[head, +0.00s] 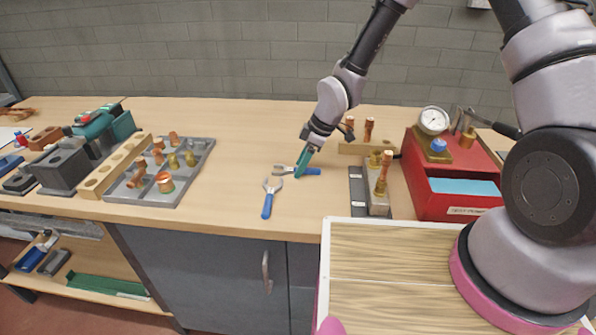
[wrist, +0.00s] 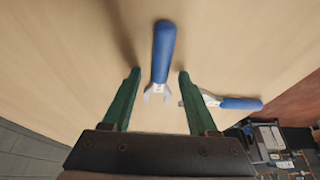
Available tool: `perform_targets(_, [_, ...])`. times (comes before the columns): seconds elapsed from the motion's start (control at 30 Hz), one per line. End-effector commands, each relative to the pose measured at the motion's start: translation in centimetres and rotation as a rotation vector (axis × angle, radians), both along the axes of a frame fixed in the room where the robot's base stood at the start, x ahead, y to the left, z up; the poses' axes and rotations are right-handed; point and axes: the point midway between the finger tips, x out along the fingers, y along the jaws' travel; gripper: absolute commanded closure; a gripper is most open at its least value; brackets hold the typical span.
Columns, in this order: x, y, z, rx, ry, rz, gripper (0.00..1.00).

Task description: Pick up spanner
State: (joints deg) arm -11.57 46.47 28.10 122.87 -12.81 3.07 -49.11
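Two spanners with blue handles and grey jaws lie on the wooden workbench. One spanner (head: 310,171) lies crosswise, its handle to the right in the head view. In the wrist view this spanner (wrist: 163,55) has its jaw between my fingers and its handle beyond the tips. The other spanner (head: 267,204) points its handle at the bench's front edge; in the wrist view it lies outside the right finger (wrist: 238,103). My gripper (head: 298,175) has green fingers pointing down near the crosswise spanner. It is open and empty in the wrist view (wrist: 159,74). I cannot tell whether the fingers touch the bench.
To the right are a grey block with copper fittings (head: 378,203) and a red box (head: 431,201) with a gauge (head: 433,121) on top. To the left is a grey tray (head: 193,180) with copper fittings. The bench (head: 234,150) between tray and spanners is clear.

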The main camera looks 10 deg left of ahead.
Motion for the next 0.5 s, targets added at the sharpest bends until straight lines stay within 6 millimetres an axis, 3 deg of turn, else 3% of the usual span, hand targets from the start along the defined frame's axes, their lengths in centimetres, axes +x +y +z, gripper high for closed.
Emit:
perform_targets(0.03, [-0.01,0.00,0.01,0.000,0.000,0.000,0.56])
perform_targets(0.13, [-0.01,-0.01,0.02,0.000,0.000,0.000,0.94])
perform_targets(0.17, [-0.01,-0.01,0.03,0.000,0.000,0.000,1.00])
perform_targets(0.5, [-0.01,-0.02,0.04,0.000,0.000,0.000,1.00])
